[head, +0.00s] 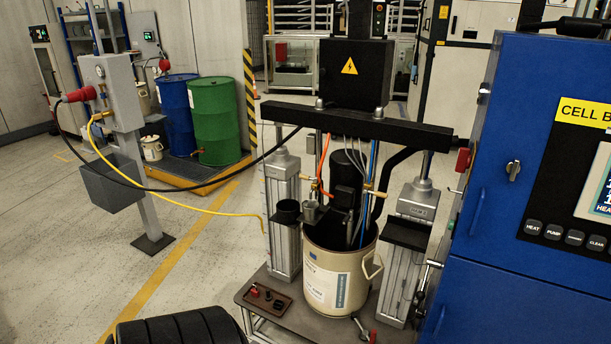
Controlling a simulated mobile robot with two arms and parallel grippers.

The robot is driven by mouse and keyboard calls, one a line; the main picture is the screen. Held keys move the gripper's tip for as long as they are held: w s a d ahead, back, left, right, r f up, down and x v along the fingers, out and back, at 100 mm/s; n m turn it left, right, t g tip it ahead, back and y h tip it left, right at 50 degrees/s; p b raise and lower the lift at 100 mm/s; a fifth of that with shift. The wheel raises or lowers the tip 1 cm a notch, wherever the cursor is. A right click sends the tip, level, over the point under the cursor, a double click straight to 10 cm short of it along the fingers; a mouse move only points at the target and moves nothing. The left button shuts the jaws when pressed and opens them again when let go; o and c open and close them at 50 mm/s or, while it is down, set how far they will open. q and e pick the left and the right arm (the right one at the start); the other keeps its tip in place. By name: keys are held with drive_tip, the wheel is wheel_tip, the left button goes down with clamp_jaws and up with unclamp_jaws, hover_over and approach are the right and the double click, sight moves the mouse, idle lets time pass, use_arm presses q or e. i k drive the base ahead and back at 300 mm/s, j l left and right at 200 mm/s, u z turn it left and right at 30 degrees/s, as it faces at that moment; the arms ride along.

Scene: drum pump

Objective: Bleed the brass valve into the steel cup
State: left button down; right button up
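A small steel cup (311,212) sits at the left rim of the cream drum, next to a dark cup (287,209). Small brass valve parts (322,192) with a red-orange piece show just above the steel cup, on the pump's left side. Another brass fitting (373,192) sticks out to the right of the black pump body. It is too small to tell whether the valve is open or shut, or whether anything is in the cup. Neither of my grippers shows in the head view.
The cream drum (325,287) stands between two grey lift columns (283,220) under a black crossbeam (350,122). A blue control cabinet (510,230) closes off the right. A grey stand (125,120) with yellow and black hoses is at left.

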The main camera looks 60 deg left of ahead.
sight(302, 177)
drive_tip(key=j+u, duration=0.15)
drive_tip(key=u, duration=0.25)
drive_tip(key=j+u, duration=0.15)
drive_tip(key=u, duration=0.2)
drive_tip(key=i+j+u, duration=0.1)
drive_tip(key=u, duration=0.3)
drive_tip(key=j+u, duration=0.2)
drive_tip(key=u, duration=0.15)
drive_tip(key=i+j, duration=0.35)
